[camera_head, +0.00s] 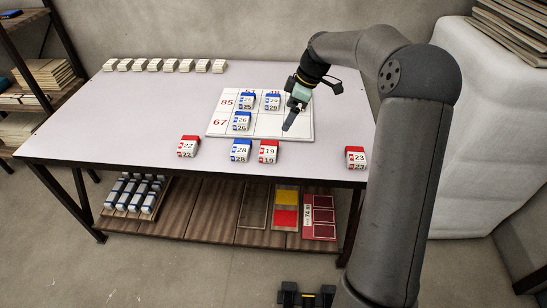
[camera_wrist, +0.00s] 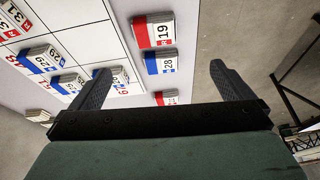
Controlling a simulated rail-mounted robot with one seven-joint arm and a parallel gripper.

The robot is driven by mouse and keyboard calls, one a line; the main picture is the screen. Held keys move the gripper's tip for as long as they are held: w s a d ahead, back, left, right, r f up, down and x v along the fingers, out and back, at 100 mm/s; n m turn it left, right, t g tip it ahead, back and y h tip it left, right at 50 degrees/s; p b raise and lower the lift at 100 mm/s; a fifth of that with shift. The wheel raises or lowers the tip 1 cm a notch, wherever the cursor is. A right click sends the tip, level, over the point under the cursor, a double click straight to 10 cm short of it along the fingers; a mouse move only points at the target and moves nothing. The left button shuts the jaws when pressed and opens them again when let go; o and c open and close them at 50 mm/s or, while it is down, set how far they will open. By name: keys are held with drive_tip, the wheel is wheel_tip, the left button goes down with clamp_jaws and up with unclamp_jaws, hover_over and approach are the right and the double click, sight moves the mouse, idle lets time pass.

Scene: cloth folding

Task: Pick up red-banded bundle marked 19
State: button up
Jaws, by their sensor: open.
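The red-banded bundle marked 19 (camera_head: 268,152) lies on the table in front of the white grid board, just right of the blue-banded bundle marked 28 (camera_head: 240,151). In the wrist view the 19 bundle (camera_wrist: 153,31) is at top centre, beyond the fingertips, with the 28 bundle (camera_wrist: 160,62) nearer. My gripper (camera_head: 290,122) hangs over the right part of the board, apart from the 19 bundle. The wrist view shows its two fingers (camera_wrist: 160,68) spread wide with nothing held between them.
The grid board (camera_head: 222,125) holds several blue-banded bundles and a red-banded one marked 31 (camera_wrist: 10,20). Red-banded bundles 22 (camera_head: 188,147) and 23 (camera_head: 355,158) lie near the front edge. White bundles (camera_head: 170,65) line the back edge. The table's left side is clear.

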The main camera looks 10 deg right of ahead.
approach(269, 148)
drive_tip(key=shift+n, duration=0.3)
drive_tip(key=x, duration=0.9)
drive_tip(key=shift+w+f+p, duration=0.1)
drive_tip(key=shift+f+p, duration=0.05)
drive_tip(key=shift+p, duration=0.2)
drive_tip(key=c, duration=0.9)
